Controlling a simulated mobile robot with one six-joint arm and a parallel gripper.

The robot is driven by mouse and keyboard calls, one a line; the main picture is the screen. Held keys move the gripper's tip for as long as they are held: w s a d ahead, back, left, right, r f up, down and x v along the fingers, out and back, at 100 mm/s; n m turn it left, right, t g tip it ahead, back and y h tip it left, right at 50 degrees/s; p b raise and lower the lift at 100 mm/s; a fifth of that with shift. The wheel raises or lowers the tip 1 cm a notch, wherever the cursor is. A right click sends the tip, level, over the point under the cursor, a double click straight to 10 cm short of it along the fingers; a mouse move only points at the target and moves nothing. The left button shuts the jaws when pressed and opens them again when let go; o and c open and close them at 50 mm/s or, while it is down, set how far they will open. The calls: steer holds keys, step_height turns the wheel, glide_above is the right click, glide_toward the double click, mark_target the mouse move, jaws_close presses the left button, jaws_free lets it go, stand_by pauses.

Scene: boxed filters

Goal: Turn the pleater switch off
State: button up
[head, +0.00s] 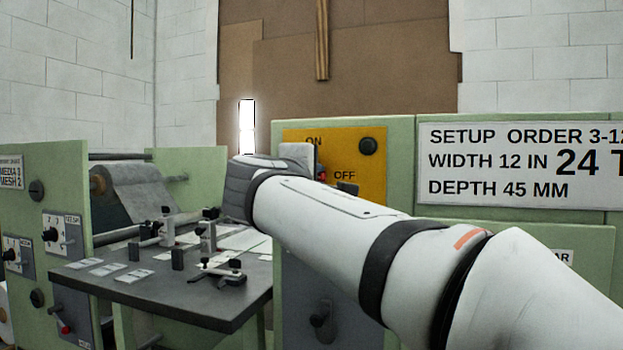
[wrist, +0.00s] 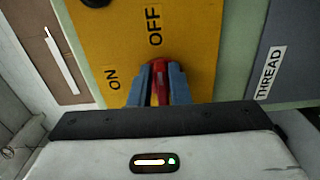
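The pleater switch panel is a yellow plate (head: 374,180) marked ON at upper left and OFF lower right in the head view. Its red switch lever (head: 322,175) shows only as a small red patch beside OFF, mostly hidden by my gripper. In the wrist view the plate (wrist: 205,45) fills the upper middle, and the red lever (wrist: 160,82) stands between the two blue-grey fingers of my gripper (wrist: 159,88). The fingers lie against both sides of the lever, with no clear gap. Which marking the lever points to cannot be told.
A dark table (head: 180,291) with small clamps and cards stands left of the panel. A roll of grey material (head: 145,199) sits behind it. The green cabinet carries a white setup sign (head: 520,165) to the right. A dark knob (head: 368,146) is on the yellow plate.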

steer(key=o, duration=0.4)
steer(key=shift+c, duration=0.2)
steer(key=p+v, duration=0.1)
steer(key=v, duration=0.6)
steer(key=shift+s+a, duration=0.15)
steer(key=shift+s, duration=0.2)
